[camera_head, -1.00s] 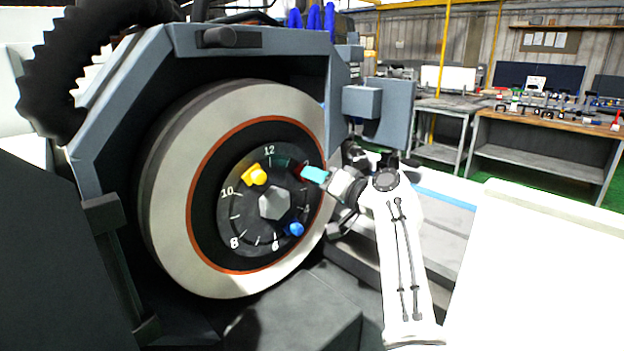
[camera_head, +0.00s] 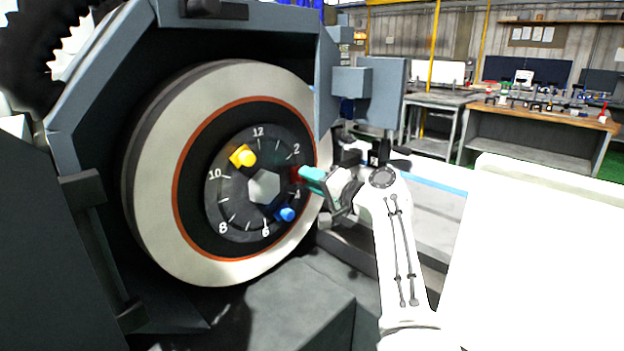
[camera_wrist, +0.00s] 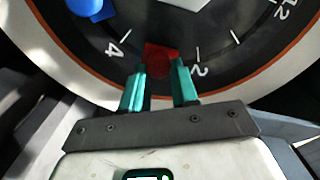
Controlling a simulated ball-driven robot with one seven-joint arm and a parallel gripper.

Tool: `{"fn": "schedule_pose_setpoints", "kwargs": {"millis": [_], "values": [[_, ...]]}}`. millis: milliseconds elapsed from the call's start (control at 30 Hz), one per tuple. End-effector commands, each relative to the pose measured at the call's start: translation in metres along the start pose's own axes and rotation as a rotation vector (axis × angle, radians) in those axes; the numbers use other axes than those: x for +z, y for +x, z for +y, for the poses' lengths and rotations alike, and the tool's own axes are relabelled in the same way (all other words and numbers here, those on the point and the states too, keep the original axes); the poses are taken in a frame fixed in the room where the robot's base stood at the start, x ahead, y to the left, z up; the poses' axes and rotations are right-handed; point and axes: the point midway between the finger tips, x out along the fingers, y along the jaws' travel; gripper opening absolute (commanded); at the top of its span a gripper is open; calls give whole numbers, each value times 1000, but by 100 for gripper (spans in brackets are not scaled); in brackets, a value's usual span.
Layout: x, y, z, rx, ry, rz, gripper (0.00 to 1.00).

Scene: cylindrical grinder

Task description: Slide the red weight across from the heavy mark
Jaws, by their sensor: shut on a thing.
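The red weight (camera_head: 298,174) sits on the dark numbered dial at the hub of the big grinding wheel, between the 2 and 4 marks. The wrist view shows it (camera_wrist: 161,58) between the teal fingers of my gripper (camera_wrist: 160,75). My gripper (camera_head: 312,178) reaches in from the right and is shut on the weight, which partly hides behind the fingers in the head view. The yellow weight (camera_head: 243,156) is near 11 on the dial (camera_head: 232,205). The blue weight (camera_head: 286,214) is near 5. I cannot make out a heavy mark clearly.
The pale wheel (camera_head: 160,215) with its orange ring stands inside the blue-grey guard (camera_head: 90,95). A grey box and plate (camera_head: 380,90) hang above my gripper. The machine bed lies below and right. Workbenches (camera_head: 540,125) stand far back right.

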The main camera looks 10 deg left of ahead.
Motion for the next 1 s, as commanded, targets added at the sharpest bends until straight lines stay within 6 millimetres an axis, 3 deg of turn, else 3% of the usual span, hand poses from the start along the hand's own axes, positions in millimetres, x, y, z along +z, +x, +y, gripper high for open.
{"fn": "schedule_pose_setpoints", "kwargs": {"millis": [300, 333, 600, 1000], "values": [[1, -1, 2, 4, -2, -3, 0], [1, -1, 2, 4, -3, -3, 30], [0, 0, 0, 1, -2, -1, 54], [0, -8, 0, -1, -2, -1, 54]]}}
